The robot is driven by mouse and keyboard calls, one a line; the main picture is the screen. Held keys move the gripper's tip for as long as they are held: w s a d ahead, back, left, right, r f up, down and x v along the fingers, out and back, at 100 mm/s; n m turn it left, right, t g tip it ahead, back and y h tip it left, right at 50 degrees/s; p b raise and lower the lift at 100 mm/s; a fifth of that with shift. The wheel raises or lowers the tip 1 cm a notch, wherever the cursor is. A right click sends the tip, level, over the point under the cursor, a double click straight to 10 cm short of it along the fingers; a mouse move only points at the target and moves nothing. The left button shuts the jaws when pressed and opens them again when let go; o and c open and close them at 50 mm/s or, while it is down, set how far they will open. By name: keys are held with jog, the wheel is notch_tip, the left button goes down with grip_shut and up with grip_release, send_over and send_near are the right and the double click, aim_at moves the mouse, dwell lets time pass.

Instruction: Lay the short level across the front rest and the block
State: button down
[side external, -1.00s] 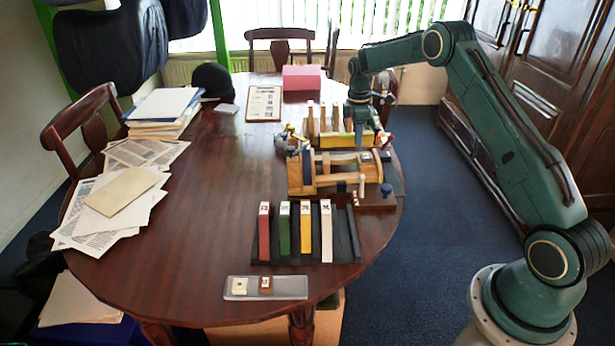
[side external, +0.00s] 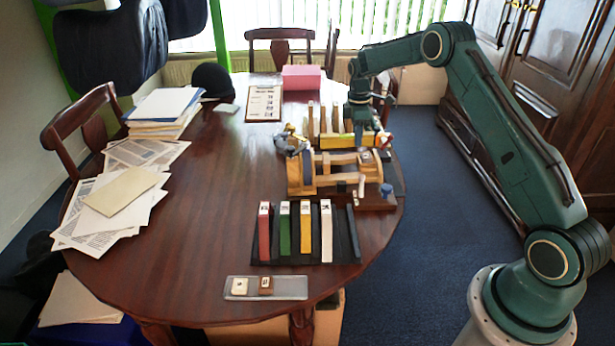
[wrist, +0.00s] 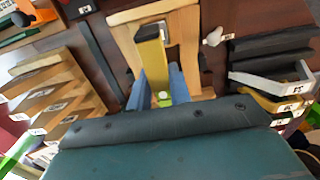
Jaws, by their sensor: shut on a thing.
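The short level looks like the yellow bar (wrist: 150,55) with a green vial near my end of it. My gripper (wrist: 158,88) is shut on it, its blue fingers either side of the bar, which sticks out ahead over a wooden frame (wrist: 184,40). In the side view my gripper (side external: 361,138) is at the far side of that wooden frame (side external: 300,180), with the yellow bar (side external: 338,142) roughly level. I cannot tell whether the bar touches the frame. Which parts are the front rest and the block is not clear.
A dark rack (side external: 343,240) with red, green, yellow and white bars stands nearer the camera. Several upright wooden pieces (wrist: 45,90) stand on the other side of the frame. A pale peg (side external: 361,186) and blue knob (side external: 386,189) stand close by. The table's left middle is clear.

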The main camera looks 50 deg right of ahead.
jog(key=shift+f, duration=1.7)
dwell(2.5)
jog(key=c, duration=0.8)
grip_release()
jog(key=shift+r, duration=2.5)
jog(key=shift+r, duration=0.1)
jog(key=shift+r, duration=1.4)
